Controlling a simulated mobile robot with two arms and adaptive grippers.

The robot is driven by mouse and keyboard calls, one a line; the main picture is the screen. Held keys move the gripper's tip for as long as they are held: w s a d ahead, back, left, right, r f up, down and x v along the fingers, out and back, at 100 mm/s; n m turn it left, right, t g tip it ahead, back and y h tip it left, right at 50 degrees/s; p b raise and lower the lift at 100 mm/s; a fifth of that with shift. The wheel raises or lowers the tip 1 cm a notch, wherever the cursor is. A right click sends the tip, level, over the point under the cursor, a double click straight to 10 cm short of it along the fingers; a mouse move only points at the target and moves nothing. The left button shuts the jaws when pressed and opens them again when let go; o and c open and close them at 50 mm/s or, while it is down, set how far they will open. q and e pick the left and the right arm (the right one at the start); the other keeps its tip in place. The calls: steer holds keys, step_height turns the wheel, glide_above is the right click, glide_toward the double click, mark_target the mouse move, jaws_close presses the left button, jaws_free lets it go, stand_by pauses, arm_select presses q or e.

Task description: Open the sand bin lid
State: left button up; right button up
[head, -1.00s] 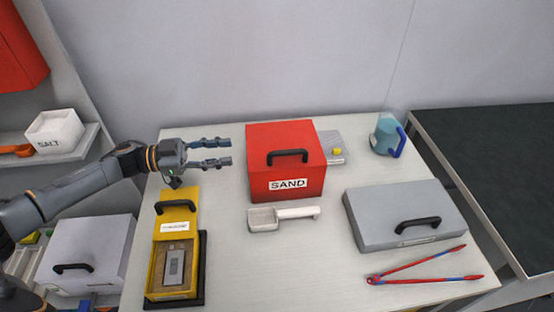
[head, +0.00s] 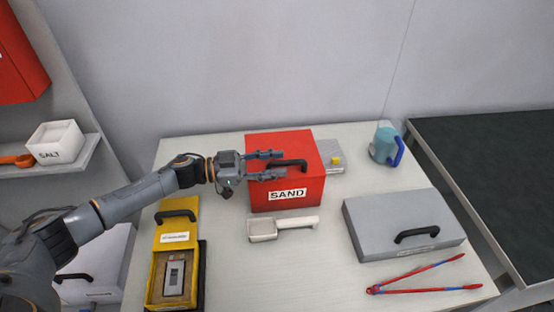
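The red sand bin (head: 297,196) stands upright on the table with a white SAND label on its front. Its red lid (head: 300,142) is closed, with a black bar handle (head: 292,164) on top. My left gripper (head: 274,165) is open, its two fingers pointing right over the left part of the lid. The fingertips are close to the left end of the handle, one on the far side and one on the near side in the picture. I cannot tell whether they touch it. My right gripper is not in view.
A white scoop (head: 282,229) lies in front of the bin. An open yellow box (head: 177,240) holding a pouch cell is at the front left. A grey case (head: 400,224), red-and-blue tongs (head: 425,276) and a teal jug (head: 385,145) are on the right.

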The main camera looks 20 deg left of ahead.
arm_select(q)
steer(key=shift+w+d, duration=0.2)
steer(key=shift+d, duration=0.25)
jaws_close()
